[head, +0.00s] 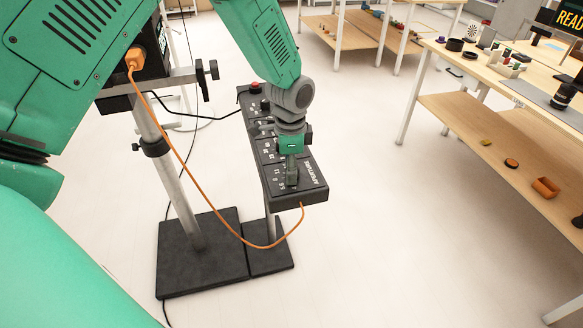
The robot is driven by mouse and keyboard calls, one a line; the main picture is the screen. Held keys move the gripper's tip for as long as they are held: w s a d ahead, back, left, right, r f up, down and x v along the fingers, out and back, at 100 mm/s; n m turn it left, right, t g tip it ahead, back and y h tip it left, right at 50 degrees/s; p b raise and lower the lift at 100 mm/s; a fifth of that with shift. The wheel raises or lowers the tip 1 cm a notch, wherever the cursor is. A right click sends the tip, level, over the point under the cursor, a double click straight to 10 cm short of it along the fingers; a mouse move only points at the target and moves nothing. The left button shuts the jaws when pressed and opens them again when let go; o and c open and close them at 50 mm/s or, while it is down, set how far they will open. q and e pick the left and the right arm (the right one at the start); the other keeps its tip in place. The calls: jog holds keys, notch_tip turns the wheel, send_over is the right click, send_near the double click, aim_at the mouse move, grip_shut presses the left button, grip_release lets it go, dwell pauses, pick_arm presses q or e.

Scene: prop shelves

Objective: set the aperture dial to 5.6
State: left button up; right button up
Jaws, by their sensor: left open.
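A long black control panel (290,201) stands on a post, with white number markings and lettering along its near right edge that seems to read APERTURE. My left gripper (291,176) points down at the near end of the panel, in the middle of the white numbers. It is open, with its fingers at the place of the aperture dial. The fingers hide the dial, so its setting and whether they touch it cannot be told. My right gripper is not in view.
A red button (255,87) sits at the panel's far end. An orange cable (222,228) loops from the panel to a black box (150,62) on a stand at left. Wooden shelves (497,140) with small props stand at right. The floor between is clear.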

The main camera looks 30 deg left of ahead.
pick_arm(q)
jog(key=shift+d, duration=0.15)
jog(key=shift+d+r, duration=0.15)
jog(key=shift+d, duration=0.05)
jog(key=c, duration=0.7)
jog(key=shift+d, duration=0.2)
grip_shut()
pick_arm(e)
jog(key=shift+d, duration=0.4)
pick_arm(q)
jog(key=shift+a, duration=0.15)
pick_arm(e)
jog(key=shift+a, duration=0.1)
pick_arm(q)
jog(key=shift+a+n+p, duration=0.1)
jog(key=shift+n+p, duration=0.25)
jog(key=shift+n, duration=0.05)
jog(key=n+p, duration=0.2)
jog(key=shift+r+n, duration=0.1)
jog(key=shift+n, duration=0.3)
jog(key=shift+n+p, duration=0.85)
jog(key=shift+n, duration=1.25)
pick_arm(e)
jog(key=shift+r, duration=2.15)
